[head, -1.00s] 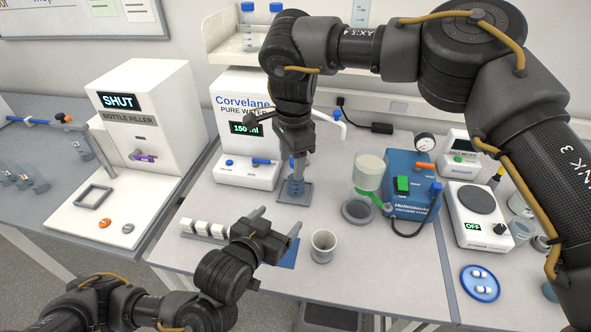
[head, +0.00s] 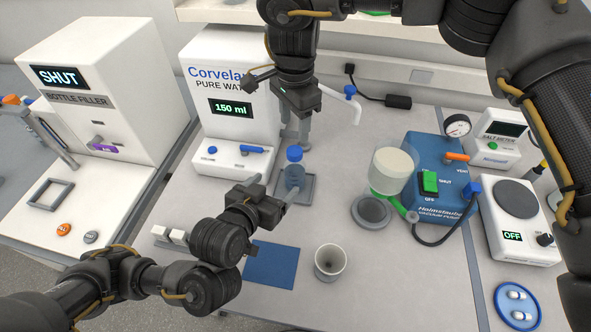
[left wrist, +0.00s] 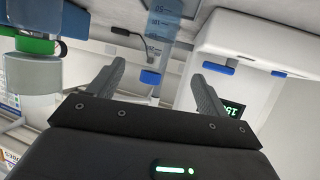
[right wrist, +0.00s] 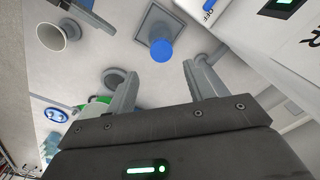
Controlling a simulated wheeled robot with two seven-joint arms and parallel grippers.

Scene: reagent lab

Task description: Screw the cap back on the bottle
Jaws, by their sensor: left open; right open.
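The clear bottle (head: 295,175) stands upright on a small grey square stand (head: 307,190) before the water dispenser. Its blue cap (head: 294,153) sits on top; I cannot tell how tightly. The cap also shows in the left wrist view (left wrist: 150,77) and from above in the right wrist view (right wrist: 161,50). My left gripper (head: 272,183) is open, low and just in front of the bottle, its fingers pointing toward it. My right gripper (head: 295,140) is open and empty, pointing down just above the cap. No finger visibly grips the bottle or cap.
The water dispenser (head: 232,75) stands behind the bottle. A blue vacuum pump (head: 440,165) and a pale filter vessel (head: 392,172) are to the right. A beaker (head: 330,262) and blue mat (head: 271,265) lie in front. Bench between beaker and stand is clear.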

